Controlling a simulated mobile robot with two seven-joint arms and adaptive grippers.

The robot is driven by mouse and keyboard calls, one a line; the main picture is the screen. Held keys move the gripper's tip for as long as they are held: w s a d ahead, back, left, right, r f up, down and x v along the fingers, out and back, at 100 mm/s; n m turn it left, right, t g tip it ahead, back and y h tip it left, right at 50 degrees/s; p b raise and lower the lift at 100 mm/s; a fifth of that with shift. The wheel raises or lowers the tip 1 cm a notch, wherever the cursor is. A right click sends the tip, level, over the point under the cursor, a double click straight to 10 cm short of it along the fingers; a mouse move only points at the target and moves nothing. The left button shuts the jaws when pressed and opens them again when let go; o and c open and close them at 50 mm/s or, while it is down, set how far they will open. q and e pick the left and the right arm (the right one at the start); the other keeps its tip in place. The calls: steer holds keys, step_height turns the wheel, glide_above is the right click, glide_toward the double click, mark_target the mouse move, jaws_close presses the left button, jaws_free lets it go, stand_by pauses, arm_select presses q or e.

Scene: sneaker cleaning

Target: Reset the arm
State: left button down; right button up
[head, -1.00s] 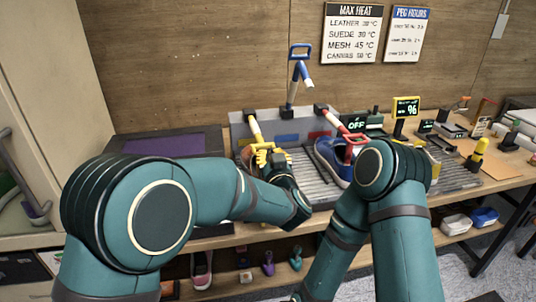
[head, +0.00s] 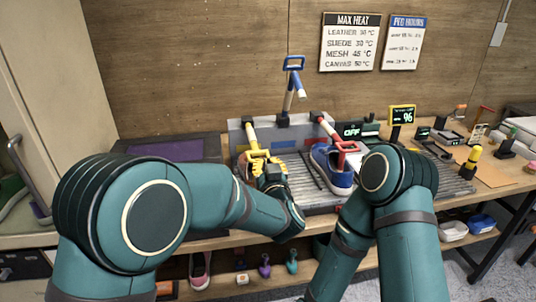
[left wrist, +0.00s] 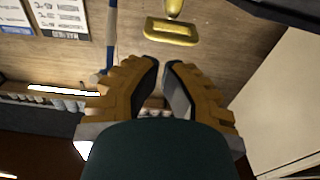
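In the head view my left gripper (head: 262,168) has yellow fingers and is just in front of the yellow-handled lever (head: 252,138) on the bench station. The yellow handle also shows beyond the fingertips in the left wrist view (left wrist: 172,31), apart from them. In that view my left gripper (left wrist: 161,66) has a narrow, empty gap between its fingers. A blue-handled lever (head: 293,78) stands upright, and a red-handled lever (head: 335,135) leans over a blue shoe (head: 330,172).
Small displays (head: 402,114), tools and a yellow-topped item (head: 472,158) occupy the right bench. A purple mat (head: 165,150) lies at left. A shelf below holds shoes and small items.

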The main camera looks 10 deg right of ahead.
arm_select(q)
steer(key=s+a+f+g+h, duration=0.1)
steer(key=s+a+f+g, duration=0.3)
steer(key=f, duration=0.5)
steer(key=s+a+f+g, duration=0.1)
steer(key=a+f, duration=0.5)
steer(key=f, duration=0.2)
steer(key=s+a+f+g+h, duration=0.1)
steer(key=s+a+f+g, duration=0.3)
steer(key=f, duration=0.5)
steer(key=s+a+f+n+g, duration=0.1)
steer(key=s+a+f+g, duration=0.3)
steer(key=s, duration=0.5)
steer(key=s+a+f+n+g+h, duration=0.1)
steer(key=s+a+f+g, duration=0.2)
steer(key=s, duration=0.7)
steer(key=a+f, duration=0.2)
steer(key=a, duration=0.1)
steer(key=shift+f+g, duration=0.4)
